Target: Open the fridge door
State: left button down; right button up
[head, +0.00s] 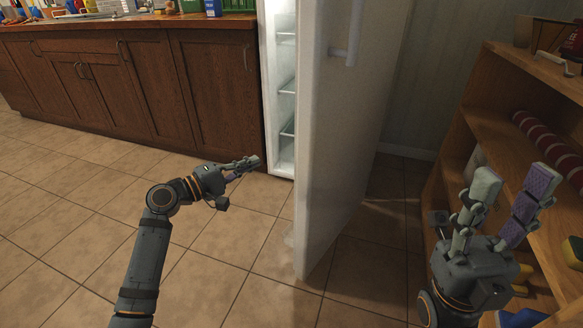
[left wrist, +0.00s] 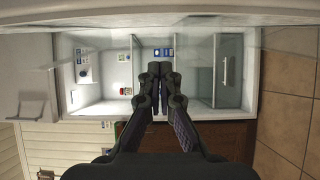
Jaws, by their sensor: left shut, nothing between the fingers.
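The white fridge door (head: 335,190) stands wide open in the head view, swung out from the lit fridge interior (head: 282,100). Its handle (head: 352,40) is high on the door's right-hand face. My left gripper (head: 252,163) is shut and empty, on the interior side of the door and apart from the handle. In the left wrist view, the shut fingers (left wrist: 160,72) point at the fridge interior (left wrist: 100,65), where shelves and a few small items show. My right gripper (head: 515,182) is open and empty, to the right of the door.
Brown wooden cabinets (head: 130,85) with a cluttered counter run left of the fridge. A wooden shelf unit (head: 490,125) stands at the right, close to my right gripper, holding a red striped object (head: 545,140). Tiled floor (head: 70,210) is free at the left.

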pick_arm(q)
jog(key=w+d+b, duration=0.4)
jog(key=d, duration=0.7)
jog(key=shift+b, duration=0.35)
jog(key=shift+w, duration=0.1)
